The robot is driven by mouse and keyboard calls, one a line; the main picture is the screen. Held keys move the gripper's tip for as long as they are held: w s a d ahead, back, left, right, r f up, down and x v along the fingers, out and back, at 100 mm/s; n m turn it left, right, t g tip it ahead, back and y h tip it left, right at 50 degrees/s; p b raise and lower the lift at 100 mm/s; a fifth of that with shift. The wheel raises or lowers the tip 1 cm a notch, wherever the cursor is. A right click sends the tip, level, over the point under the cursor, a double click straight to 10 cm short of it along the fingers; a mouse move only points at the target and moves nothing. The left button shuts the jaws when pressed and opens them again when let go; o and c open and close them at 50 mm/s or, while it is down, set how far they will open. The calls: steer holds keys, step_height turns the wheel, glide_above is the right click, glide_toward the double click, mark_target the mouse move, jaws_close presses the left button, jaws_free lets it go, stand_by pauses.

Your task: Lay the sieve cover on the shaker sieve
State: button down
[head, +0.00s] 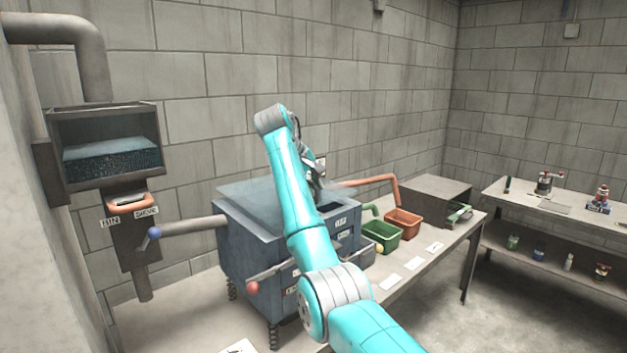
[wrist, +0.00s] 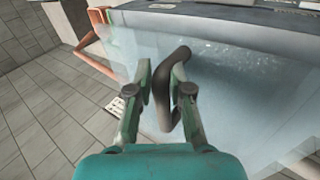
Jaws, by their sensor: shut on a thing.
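The shaker sieve (head: 243,248) is a blue-grey box on springs, standing on the bench in the head view. The sieve cover (head: 245,188) is a pale translucent sheet over its top, partly hidden by my arm. In the wrist view the cover (wrist: 240,95) spreads under my gripper, and part of it overlaps the tiled floor. I cannot tell whether it touches the sieve's rim. My gripper (wrist: 163,88) is shut on the cover's dark curved handle (wrist: 176,62). In the head view my gripper is mostly hidden behind my arm.
A wall-mounted bin (head: 105,150) with a pipe is at left. A shelf (head: 550,205) stands farther right.

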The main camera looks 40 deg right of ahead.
steer(key=shift+f, duration=1.5)
steer(key=c, duration=1)
jaws_free()
